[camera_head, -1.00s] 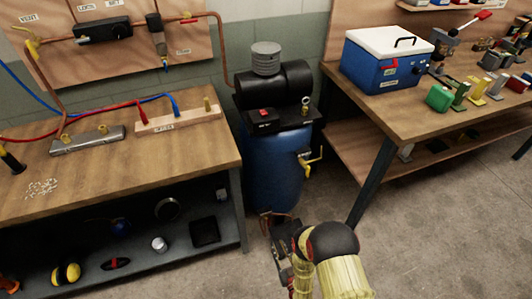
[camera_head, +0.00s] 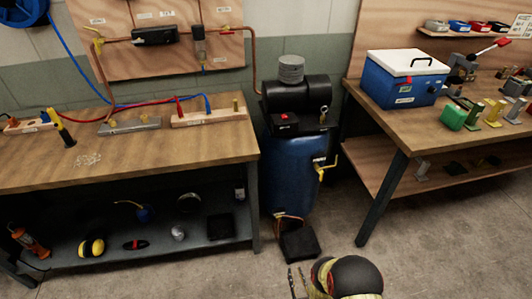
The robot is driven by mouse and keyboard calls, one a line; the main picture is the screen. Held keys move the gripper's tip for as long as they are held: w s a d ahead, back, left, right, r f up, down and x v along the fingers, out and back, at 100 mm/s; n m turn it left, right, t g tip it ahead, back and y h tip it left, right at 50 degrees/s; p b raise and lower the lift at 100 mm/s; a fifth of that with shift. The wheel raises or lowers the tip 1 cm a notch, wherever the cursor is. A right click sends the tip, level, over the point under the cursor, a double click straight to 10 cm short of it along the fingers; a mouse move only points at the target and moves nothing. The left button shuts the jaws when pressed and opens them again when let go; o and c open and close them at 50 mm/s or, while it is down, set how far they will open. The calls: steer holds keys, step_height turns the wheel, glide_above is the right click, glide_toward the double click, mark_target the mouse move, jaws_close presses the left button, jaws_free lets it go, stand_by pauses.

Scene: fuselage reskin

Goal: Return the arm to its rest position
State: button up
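My arm shows at the bottom of the head view, right of centre, with a dark rounded joint and a yellowish sleeve. My gripper (camera_head: 297,276) shows at the bottom edge just left of that joint, as two thin prongs standing apart. I see nothing held between them. The gripper's lower part is cut off by the frame edge. It appears above the floor, in front of the blue compressor tank (camera_head: 293,172).
The left workbench (camera_head: 200,152) carries a manifold, a wooden block and hoses, with several items on its lower shelf. The right workbench (camera_head: 405,128) holds a blue cooler (camera_head: 400,85) and small tools. A dark pedal-like box (camera_head: 300,243) stands before the tank. Floor at lower right is clear.

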steer(key=w+d+r+g+h+p, duration=0.1)
steer(key=w+r, duration=0.7)
steer(key=w, duration=0.3)
steer(key=w+r+g+p, duration=0.1)
steer(key=w+r, duration=0.8)
steer(key=w, duration=0.2)
steer(key=w+d+r+g+h+p, duration=0.1)
steer(key=w+r+g, duration=0.15)
steer(key=r, duration=1.15)
steer(key=w+d+r+g+h+p, duration=0.1)
steer(key=w+d+r, duration=0.15)
steer(key=r, duration=1.05)
steer(key=s+d+r+m+g+p, duration=0.1)
steer(key=s+r, duration=0.7)
steer(key=r, duration=0.4)
steer(key=s+r+g, duration=0.2)
steer(key=s+r, duration=0.7)
steer(key=r, duration=0.2)
steer(key=s+r+g+p, duration=0.1)
steer(key=s+r, duration=0.3)
steer(key=s, duration=1.2)
steer(key=s+r+m+g+p, duration=0.1)
steer(key=s+r, duration=0.3)
steer(key=s, duration=1.2)
steer(key=shift+s+g+h, duration=0.3)
steer(key=shift+g+h, duration=0.1)
steer(key=shift+g, duration=0.35)
